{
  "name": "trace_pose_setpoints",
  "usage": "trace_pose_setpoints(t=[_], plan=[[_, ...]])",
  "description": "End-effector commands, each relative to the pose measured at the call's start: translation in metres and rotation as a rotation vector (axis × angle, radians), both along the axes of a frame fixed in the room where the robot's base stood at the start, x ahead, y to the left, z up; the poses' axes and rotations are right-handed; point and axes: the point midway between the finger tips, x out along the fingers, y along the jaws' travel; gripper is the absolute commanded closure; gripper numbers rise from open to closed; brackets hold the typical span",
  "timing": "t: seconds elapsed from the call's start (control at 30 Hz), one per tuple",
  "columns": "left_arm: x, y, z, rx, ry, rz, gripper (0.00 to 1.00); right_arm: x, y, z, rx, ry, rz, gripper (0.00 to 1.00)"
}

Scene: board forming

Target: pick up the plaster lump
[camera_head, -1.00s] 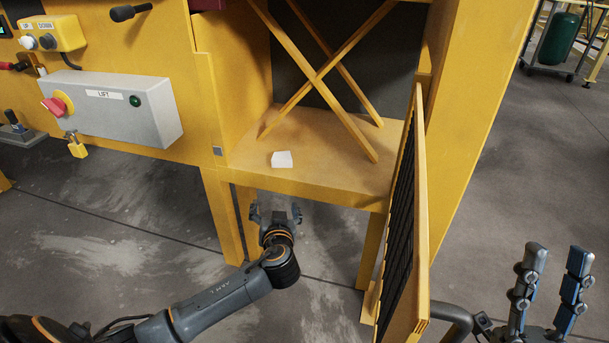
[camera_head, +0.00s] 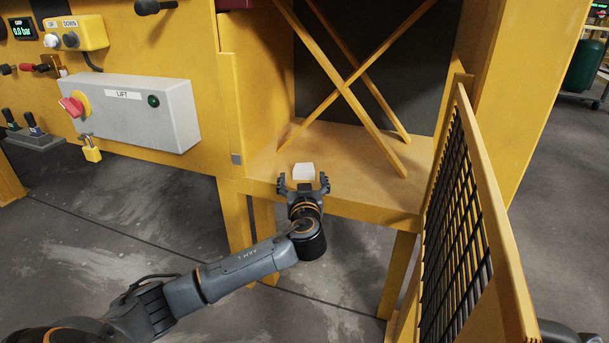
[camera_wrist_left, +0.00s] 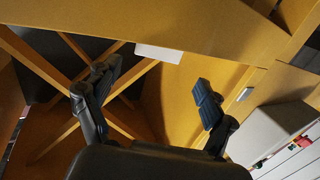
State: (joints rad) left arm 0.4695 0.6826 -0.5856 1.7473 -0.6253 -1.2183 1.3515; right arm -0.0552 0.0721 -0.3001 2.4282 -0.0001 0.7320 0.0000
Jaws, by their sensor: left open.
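The plaster lump (camera_head: 304,171) is a small white block on the yellow shelf (camera_head: 372,187), near its front edge at the left. In the left wrist view the left gripper (camera_wrist_left: 152,92) is open and empty. My right gripper is not in view in the head view now.
Yellow crossed bars (camera_head: 345,88) stand on the shelf behind the lump. An open mesh door (camera_head: 458,220) stands at the right. A grey LIFT box (camera_head: 135,112) with a red knob and padlock is at the left. Open floor lies below the shelf.

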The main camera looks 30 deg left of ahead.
Motion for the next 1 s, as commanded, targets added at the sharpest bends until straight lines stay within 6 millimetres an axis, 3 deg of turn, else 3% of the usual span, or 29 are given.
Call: trace_pose_setpoints(t=[0.3,0.6,0.9,1.0], plan=[[0.037,0.020,-0.007,0.001,-0.002,0.002,0.17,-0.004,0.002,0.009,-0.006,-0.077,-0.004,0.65],[0.041,0.023,-0.006,0.000,0.000,0.001,0.17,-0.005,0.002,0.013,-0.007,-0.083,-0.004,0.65],[0.041,0.023,-0.006,0.000,0.000,0.001,0.76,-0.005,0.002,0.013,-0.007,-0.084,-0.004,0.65],[0.041,0.023,-0.006,0.000,0.000,0.001,0.76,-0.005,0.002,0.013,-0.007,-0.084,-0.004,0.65]])
